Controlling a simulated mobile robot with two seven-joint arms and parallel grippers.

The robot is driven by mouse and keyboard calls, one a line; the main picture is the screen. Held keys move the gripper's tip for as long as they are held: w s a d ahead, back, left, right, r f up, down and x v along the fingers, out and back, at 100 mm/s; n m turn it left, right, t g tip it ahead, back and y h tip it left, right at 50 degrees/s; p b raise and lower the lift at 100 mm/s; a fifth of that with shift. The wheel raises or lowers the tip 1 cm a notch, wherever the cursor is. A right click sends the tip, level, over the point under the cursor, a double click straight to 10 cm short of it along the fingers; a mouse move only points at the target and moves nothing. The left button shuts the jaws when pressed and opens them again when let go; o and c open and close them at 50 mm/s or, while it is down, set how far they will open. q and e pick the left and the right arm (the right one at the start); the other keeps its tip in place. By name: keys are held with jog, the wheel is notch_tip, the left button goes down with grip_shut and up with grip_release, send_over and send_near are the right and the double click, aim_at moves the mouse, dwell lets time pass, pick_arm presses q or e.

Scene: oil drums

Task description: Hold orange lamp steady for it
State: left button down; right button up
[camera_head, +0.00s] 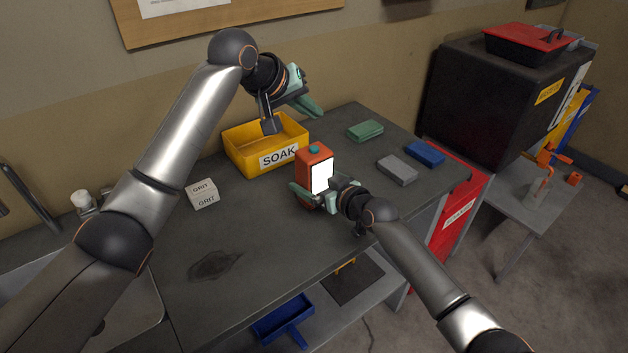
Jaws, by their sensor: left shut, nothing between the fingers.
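The orange lamp (302,160) stands upright on the dark workbench, with a bright white panel on its right-facing side and a teal knob on top. My right gripper (305,193) is at the lamp's lower part, one teal finger crossing in front of it. The other finger is not clearly seen, so I cannot tell whether it grips the lamp.
A white GRIT box (203,195) sits left on the workbench (245,235). Green (365,131), grey (398,170) and blue (426,153) blocks lie to the right. A black cabinet (470,100) with a red-lidded tray stands beyond. The bench front has free room around a dark stain.

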jog(key=v, duration=1.2)
